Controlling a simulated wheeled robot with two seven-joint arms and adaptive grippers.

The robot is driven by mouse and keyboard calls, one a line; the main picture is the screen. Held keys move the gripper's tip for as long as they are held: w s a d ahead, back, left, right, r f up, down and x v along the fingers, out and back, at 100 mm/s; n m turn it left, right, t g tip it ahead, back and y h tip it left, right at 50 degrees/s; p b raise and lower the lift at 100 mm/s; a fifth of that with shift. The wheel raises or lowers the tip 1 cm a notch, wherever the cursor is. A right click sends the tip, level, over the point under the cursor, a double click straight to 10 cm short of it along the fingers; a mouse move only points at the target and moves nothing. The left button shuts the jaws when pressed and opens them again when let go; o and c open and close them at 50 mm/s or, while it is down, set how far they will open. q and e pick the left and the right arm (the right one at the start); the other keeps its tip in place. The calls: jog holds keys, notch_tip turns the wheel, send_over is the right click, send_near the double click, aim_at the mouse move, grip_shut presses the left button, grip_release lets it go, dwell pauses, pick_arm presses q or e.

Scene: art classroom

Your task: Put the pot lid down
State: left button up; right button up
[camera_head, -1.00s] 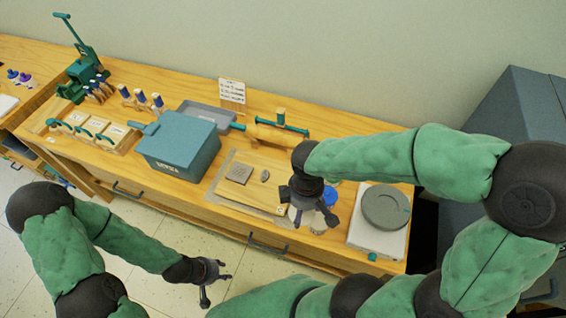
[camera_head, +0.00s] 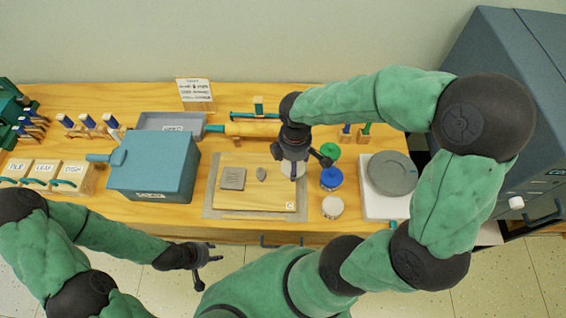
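My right gripper (camera_head: 299,158) points down over the right part of the wooden board (camera_head: 262,197). Its fingers straddle a small pale, rounded thing (camera_head: 292,171), partly hidden beneath them. I cannot tell whether this is the pot, its lid or both, nor whether the fingers grip it. No separate pot lid can be made out with certainty. A grey slab (camera_head: 232,178) and a small grey lump (camera_head: 261,174) lie on the board's left part. My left gripper (camera_head: 208,270) is open and empty in front of the table, over the floor.
Green- (camera_head: 330,151), blue- (camera_head: 331,178) and white-topped (camera_head: 332,207) jars stand just right of the board. A grey disc (camera_head: 392,172) sits on a white base (camera_head: 377,207) farther right. A rolling pin (camera_head: 252,129) lies behind; a blue-grey box (camera_head: 153,166) stands left. The board's front middle is clear.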

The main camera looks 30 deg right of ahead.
jog(key=w+f+b, duration=0.1)
jog(key=w+f, duration=0.2)
jog(key=w+f+b, duration=0.1)
jog(key=w+f, duration=0.2)
jog(key=shift+d, duration=0.2)
jog(key=shift+w+f+b, duration=0.2)
jog(key=shift+f+b, duration=0.55)
jog(key=shift+f, duration=1)
jog(key=shift+f, duration=0.2)
jog(key=o, duration=0.8)
jog(key=shift+o, duration=0.2)
notch_tip(320, 180, up, 12)
jog(key=p, duration=0.4)
jog(key=shift+r, duration=0.2)
